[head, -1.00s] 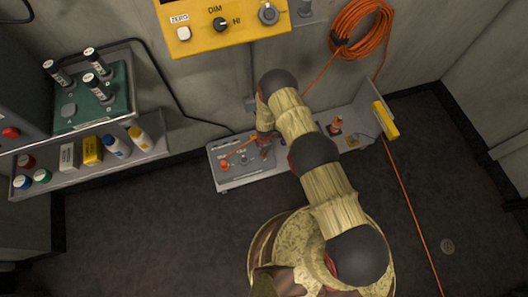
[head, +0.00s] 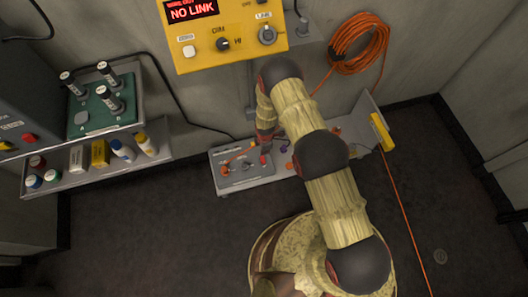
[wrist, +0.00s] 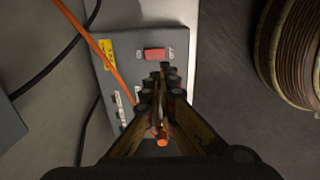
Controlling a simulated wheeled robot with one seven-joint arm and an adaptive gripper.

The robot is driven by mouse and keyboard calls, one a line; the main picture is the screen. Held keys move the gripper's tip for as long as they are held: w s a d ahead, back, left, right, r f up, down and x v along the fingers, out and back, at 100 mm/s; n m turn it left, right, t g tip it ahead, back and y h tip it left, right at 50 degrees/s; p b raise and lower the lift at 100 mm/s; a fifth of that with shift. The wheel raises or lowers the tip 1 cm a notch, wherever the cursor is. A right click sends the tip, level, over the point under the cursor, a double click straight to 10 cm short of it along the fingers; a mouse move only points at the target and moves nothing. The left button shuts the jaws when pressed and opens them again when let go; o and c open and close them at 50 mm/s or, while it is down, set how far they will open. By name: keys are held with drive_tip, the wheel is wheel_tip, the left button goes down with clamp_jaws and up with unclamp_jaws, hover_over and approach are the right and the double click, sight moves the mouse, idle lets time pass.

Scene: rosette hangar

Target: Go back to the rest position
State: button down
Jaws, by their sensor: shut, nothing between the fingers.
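The fingertips are near a red rocker switch (wrist: 155,54) on the grey box (wrist: 125,42). I cannot tell whether they touch the box. The fingers hide part of the box face. An orange cable (wrist: 91,45) crosses the box, and an orange tip (wrist: 162,142) shows between the finger bases.
A yellow wall panel (head: 216,27) reads "NO LINK" above. A coiled orange cable (head: 347,55) hangs to its right. A shelf (head: 117,168) with several small bottles is at left, below a green rack (head: 91,123). The dark floor (head: 150,240) is clear.

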drive_tip(key=shift+r, duration=0.4)
idle(0.3)
drive_tip(key=s+d+r+m+g+h, duration=0.1)
drive_tip(key=s+d+r+m+g, duration=0.25)
drive_tip(key=s+m, duration=0.55)
drive_tip(key=s+d+r+m, duration=0.1)
drive_tip(key=d+r+m, duration=0.1)
drive_tip(key=r, duration=1)
drive_tip(key=s+d+r+m, duration=0.2)
drive_tip(key=r+m, duration=0.1)
drive_tip(key=r, duration=0.8)
drive_tip(key=s+d+r+m, duration=0.1)
drive_tip(key=d+r+m, duration=0.1)
drive_tip(key=r, duration=1)
drive_tip(key=s+d+r+m+t, duration=0.1)
drive_tip(key=s+d+r+t, duration=0.1)
drive_tip(key=r, duration=0.8)
drive_tip(key=s+d+r+m+t, duration=0.2)
drive_tip(key=s+r, duration=0.5)
drive_tip(key=r, duration=0.4)
drive_tip(key=s+d+r+m+t+p, duration=0.1)
drive_tip(key=s+d+r+t, duration=0.3)
drive_tip(key=r, duration=0.7)
drive_tip(key=shift+s+d+r+m+y, duration=0.15)
drive_tip(key=shift+s+d+m+y, duration=0.1)
drive_tip(key=shift+d+m+y, duration=0.25)
